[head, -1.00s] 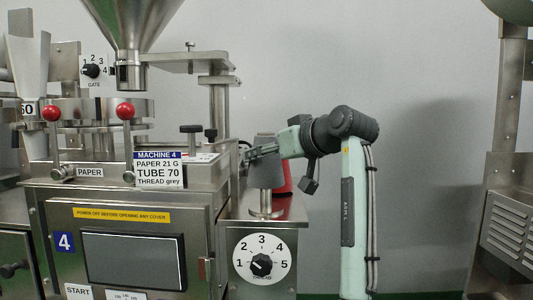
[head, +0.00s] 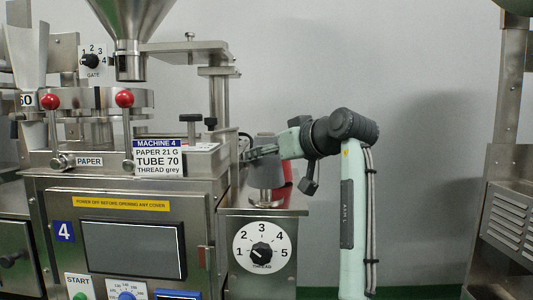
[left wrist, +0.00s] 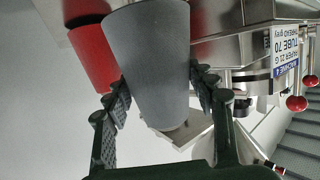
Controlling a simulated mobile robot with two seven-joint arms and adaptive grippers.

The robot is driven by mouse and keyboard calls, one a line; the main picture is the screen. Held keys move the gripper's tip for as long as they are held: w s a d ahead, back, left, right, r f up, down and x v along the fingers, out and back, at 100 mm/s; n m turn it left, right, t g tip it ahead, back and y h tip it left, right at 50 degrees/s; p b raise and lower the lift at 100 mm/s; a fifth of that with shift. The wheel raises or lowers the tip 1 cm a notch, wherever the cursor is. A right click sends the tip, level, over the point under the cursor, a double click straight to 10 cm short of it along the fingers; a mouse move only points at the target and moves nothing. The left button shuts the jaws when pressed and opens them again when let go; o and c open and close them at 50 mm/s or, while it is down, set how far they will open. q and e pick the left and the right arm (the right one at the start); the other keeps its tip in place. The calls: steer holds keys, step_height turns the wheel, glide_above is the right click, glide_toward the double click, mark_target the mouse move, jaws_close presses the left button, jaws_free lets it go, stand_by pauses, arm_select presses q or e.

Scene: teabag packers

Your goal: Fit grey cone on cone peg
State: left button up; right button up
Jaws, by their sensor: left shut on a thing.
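The grey cone (head: 266,176) is upright above the round metal base of the cone peg (head: 266,202) on the small cabinet top at the machine's right side. A short gap with the metal stem shows below the cone. How far the cone is down around the peg is hidden. My left gripper (head: 256,153) reaches in from the right and is shut on the cone's upper part. In the left wrist view the cone (left wrist: 152,55) sits between both fingers, which touch its sides. My right gripper is not in view.
A red cone (left wrist: 92,58) stands close behind the grey one; its red edge shows in the head view (head: 288,170). The machine's body with the label MACHINE 4 (head: 158,158) is just left. A thread dial (head: 262,247) is on the cabinet front. Free room lies right of the arm.

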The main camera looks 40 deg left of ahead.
arm_select(q)
steer(key=shift+f+b, duration=0.6)
steer(key=shift+f, duration=0.45)
steer(key=o, duration=1.5)
steer(key=v, duration=1.2)
